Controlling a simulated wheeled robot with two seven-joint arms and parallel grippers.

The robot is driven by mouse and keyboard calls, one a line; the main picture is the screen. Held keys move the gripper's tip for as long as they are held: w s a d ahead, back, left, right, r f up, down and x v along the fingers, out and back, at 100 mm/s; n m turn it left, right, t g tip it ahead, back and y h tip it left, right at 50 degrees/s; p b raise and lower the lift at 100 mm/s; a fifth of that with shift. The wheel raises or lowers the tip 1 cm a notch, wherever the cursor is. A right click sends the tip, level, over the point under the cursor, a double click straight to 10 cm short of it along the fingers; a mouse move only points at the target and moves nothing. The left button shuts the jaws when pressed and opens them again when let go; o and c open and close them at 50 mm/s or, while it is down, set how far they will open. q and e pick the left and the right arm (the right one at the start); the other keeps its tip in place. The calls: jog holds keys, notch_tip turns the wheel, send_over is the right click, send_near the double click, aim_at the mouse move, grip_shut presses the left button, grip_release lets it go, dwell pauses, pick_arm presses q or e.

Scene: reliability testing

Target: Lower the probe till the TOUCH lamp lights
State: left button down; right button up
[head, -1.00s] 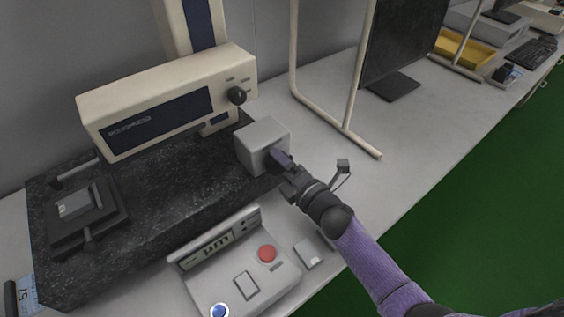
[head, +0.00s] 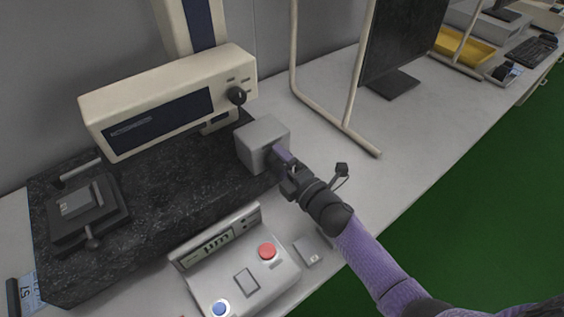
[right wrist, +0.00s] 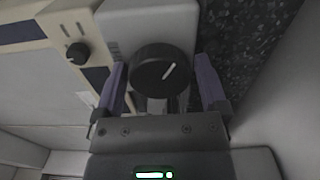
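My right gripper (head: 283,157) is at a grey box (head: 262,137) on the right of the black granite base. In the right wrist view its two purple fingers (right wrist: 163,85) stand on both sides of a dark round knob (right wrist: 163,70) with a white line. The fingers are very close to the knob's rim; whether they press on it I cannot tell. The cream measuring head (head: 170,103) sits above the base on a column. The probe's tip is not clearly visible. I cannot make out a TOUCH lamp. My left gripper is out of view.
A control box with a µm display (head: 216,243), a red button (head: 267,251) and a blue button (head: 220,308) stands in front. A dark fixture (head: 85,212) is on the base's left. A cream frame (head: 362,75) stands right; bench between is clear.

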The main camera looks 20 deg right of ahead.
jog(key=shift+s, duration=0.1)
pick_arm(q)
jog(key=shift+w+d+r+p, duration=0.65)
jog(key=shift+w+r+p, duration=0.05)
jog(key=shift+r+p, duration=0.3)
pick_arm(e)
jog(key=v, duration=0.9)
jog(key=shift+s+d+r, duration=0.1)
jog(key=shift+s+d, duration=0.05)
jog(key=shift+s, duration=0.2)
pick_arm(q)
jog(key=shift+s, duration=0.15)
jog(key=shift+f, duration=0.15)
